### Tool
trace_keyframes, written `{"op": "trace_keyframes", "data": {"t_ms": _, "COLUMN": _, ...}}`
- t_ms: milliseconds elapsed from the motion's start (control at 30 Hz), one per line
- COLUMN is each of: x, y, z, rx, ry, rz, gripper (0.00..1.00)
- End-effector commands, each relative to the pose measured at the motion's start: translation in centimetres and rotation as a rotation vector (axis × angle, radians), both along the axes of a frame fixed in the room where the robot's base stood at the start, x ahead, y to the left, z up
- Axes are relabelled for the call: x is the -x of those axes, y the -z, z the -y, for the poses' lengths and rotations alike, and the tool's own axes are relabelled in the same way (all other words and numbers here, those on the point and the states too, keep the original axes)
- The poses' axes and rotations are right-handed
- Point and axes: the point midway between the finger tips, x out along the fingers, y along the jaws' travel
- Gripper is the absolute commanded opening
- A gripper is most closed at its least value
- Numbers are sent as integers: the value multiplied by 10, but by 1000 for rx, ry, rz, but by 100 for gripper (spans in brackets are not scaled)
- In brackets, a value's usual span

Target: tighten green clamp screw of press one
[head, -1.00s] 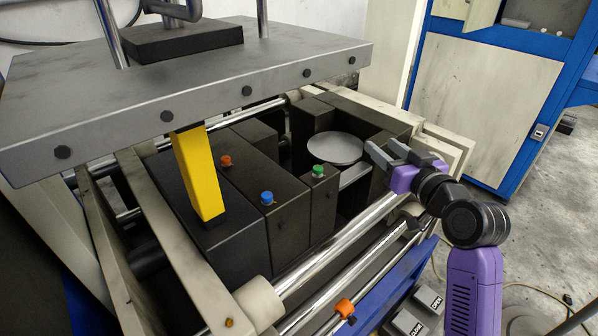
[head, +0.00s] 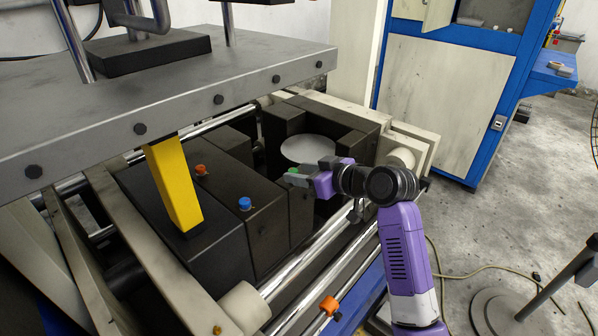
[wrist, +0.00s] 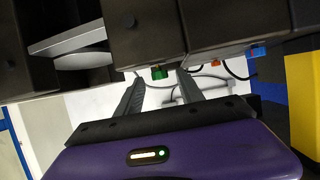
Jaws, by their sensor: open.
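The green clamp screw (head: 293,171) sits on top of a dark block of the press (head: 262,236). In the head view my gripper's fingers partly cover it. In the wrist view the green screw (wrist: 159,72) shows between the tips of my two open fingers, and the picture is upside down there. My gripper (head: 300,177) is open, its fingers at the screw; I cannot tell whether they touch it. A blue screw (head: 244,203) and an orange screw (head: 200,169) stand on the blocks to the left.
A yellow post (head: 172,185) stands left, under the grey upper plate (head: 190,90). A round grey disc (head: 308,149) lies in the recess behind my gripper. Chrome rods (head: 325,258) run along the front. A blue and cream cabinet (head: 450,90) stands at the back right.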

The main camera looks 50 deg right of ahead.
Motion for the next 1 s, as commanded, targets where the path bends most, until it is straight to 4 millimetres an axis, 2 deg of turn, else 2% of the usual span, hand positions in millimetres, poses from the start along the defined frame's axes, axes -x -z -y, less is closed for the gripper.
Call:
{"op": "trace_keyframes", "data": {"t_ms": 133, "x": -8, "y": 3, "z": 0, "rx": 0, "ry": 0, "rz": 0, "gripper": 45}}
{"op": "trace_keyframes", "data": {"t_ms": 400, "x": -9, "y": 4, "z": 0, "rx": 0, "ry": 0, "rz": 0, "gripper": 43}}
{"op": "trace_keyframes", "data": {"t_ms": 600, "x": -8, "y": 4, "z": 0, "rx": 0, "ry": 0, "rz": 0, "gripper": 4}}
{"op": "trace_keyframes", "data": {"t_ms": 633, "x": -8, "y": 4, "z": 0, "rx": 0, "ry": 0, "rz": 0, "gripper": 0}}
{"op": "trace_keyframes", "data": {"t_ms": 1000, "x": -9, "y": 2, "z": -3, "rx": 0, "ry": 34, "rz": 0, "gripper": 0}}
